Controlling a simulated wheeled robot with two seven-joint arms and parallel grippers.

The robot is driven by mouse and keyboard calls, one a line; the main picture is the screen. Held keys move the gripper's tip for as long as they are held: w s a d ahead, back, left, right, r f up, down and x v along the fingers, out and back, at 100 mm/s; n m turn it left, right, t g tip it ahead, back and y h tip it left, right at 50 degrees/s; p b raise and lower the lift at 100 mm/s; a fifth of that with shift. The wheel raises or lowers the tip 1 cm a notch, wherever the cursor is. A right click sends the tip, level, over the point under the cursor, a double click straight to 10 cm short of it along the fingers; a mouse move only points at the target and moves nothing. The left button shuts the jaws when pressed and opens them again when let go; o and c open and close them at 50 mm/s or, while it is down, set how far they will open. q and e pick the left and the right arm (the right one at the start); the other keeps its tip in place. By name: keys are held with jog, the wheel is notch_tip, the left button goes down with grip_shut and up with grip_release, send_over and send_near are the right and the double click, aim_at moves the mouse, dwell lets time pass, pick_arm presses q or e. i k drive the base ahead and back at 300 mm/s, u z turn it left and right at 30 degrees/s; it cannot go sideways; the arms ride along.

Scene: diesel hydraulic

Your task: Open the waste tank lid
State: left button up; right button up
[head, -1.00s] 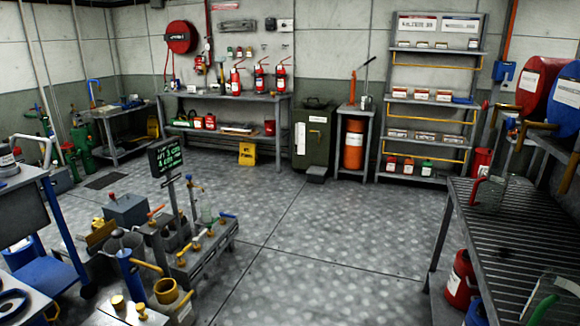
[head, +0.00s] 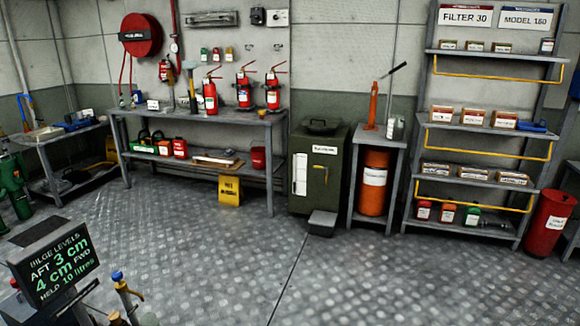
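The waste tank is most likely the dark green box-shaped bin (head: 316,188) against the back wall, with a white label on its front. Its dark lid (head: 318,127) has a handle on top and looks closed. A grey foot pedal (head: 322,222) sits on the floor at its front. The label on the bin is too small to read. Neither of my grippers shows in the head view.
A workbench (head: 205,116) with red extinguishers stands left of the bin. A small stand (head: 391,145) with an orange cylinder is close on its right, then a shelf rack (head: 480,130). A bilge levels sign (head: 58,262) stands front left. The floor (head: 290,265) before the bin is clear.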

aim_at(309, 121)
jog(key=z, duration=0.2)
jog(key=i, duration=2.8)
jog(key=z, duration=0.35)
jog(key=i, duration=2.3)
jog(key=z, duration=0.2)
